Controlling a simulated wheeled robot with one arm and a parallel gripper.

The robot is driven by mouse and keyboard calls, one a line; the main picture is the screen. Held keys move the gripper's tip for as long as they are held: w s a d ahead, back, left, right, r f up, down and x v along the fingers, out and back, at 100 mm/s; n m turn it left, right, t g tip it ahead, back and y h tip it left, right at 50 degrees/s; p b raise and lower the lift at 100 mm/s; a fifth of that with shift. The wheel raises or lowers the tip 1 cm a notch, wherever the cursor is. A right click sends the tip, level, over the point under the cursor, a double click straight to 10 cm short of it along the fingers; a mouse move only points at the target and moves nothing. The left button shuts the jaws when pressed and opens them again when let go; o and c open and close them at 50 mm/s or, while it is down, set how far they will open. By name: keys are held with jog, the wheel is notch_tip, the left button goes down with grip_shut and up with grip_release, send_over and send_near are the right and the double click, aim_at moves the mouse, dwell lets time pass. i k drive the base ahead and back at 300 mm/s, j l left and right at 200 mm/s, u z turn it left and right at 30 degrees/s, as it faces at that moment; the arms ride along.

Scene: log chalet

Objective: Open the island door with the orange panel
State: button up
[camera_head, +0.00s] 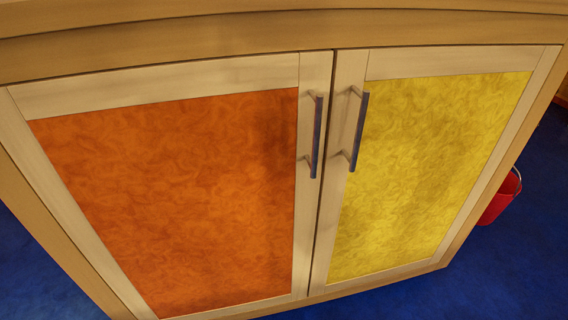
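The island door with the orange panel (190,190) is the left of two doors and looks shut, with a pale wood frame. Its dark vertical bar handle (316,137) is near its upper right edge, beside the middle seam. The right door has a yellow panel (425,170), and its own dark bar handle (359,132) stands just across the seam. This door also looks shut. My gripper is not in view, and nothing touches either handle.
The island's wooden top edge (280,28) runs across the top of the picture. A red bucket (501,198) stands on the blue floor (520,265) to the right of the island. Blue floor also shows at the lower left.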

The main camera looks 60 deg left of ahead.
aim_at(191, 187)
jog(key=j+u, duration=0.1)
jog(key=u, duration=2.2)
